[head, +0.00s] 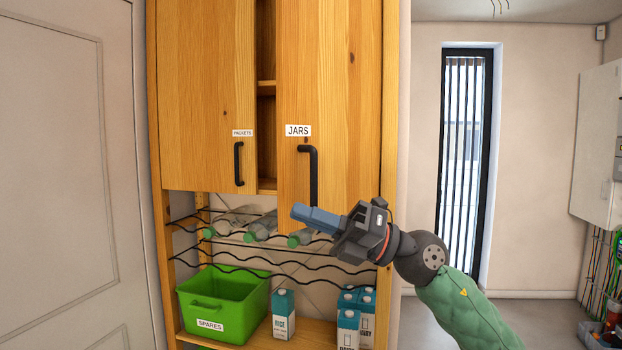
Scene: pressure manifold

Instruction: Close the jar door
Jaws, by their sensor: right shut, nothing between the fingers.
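The wooden door labelled JARS (335,90) hangs on the right of the upper cabinet and stands partly open, swung out towards me. A dark gap shows at its left edge. Its black handle (314,175) is upright near the door's lower left. My right gripper (296,211) is shut and empty, with its blue fingers pointing left. My left gripper is not in view.
The PACKETS door (205,90) is on the left with its own black handle (239,163). Below are a wire rack (215,262) with bottles (262,227), a green SPARES bin (222,300) and several cartons (284,314). Free floor lies to the right by the window (467,160).

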